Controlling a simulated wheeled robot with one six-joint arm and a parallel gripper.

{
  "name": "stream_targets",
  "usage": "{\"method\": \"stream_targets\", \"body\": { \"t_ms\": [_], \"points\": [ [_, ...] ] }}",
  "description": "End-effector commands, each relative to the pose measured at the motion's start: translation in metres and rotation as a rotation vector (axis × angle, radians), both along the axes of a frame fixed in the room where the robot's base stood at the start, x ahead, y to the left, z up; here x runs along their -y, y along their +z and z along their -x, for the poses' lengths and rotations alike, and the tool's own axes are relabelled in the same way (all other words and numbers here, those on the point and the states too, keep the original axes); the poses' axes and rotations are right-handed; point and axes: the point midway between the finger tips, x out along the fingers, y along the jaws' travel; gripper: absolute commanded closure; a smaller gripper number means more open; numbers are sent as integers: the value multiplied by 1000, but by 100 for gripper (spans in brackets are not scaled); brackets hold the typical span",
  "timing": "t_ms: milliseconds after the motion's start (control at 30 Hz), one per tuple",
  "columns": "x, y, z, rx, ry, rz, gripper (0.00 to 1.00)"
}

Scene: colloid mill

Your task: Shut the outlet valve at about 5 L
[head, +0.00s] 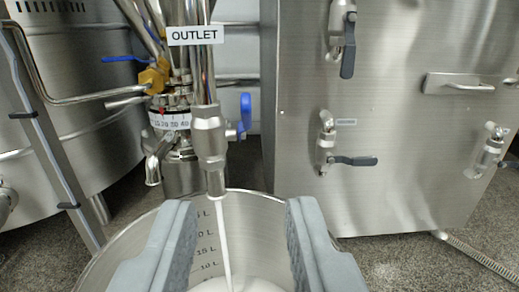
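The outlet valve (209,138) is a steel body on a vertical pipe under a white OUTLET label (195,35). Its blue lever (246,112) stands upright on the right side, in line with the pipe. A thin white stream (224,245) runs from its spout into a steel bucket (258,203). White liquid (240,286) shows at the bottom edge, below the 10 L mark (208,266); its exact level is hard to read. My gripper (241,205) is open and empty. Its grey fingers are in front of the bucket, below and apart from the lever.
Left of the outlet are a brass valve with a blue handle (125,58) and a numbered dial (170,121). A large steel tank (60,150) stands at left. A steel cabinet (400,90) with dark-handled valves fills the right. Speckled floor shows at lower right.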

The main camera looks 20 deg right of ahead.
Motion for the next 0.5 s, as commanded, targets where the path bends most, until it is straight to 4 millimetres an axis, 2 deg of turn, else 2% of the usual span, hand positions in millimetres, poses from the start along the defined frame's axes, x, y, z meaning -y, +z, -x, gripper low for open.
{"method": "stream_targets", "body": {
  "t_ms": [100, 233, 500],
  "points": [
    [0, -8, 2, 1, -4, 11, 69],
    [2, -9, -3, 2, -6, 12, 69],
    [15, -9, -41, 2, -7, 10, 69]
  ]
}}
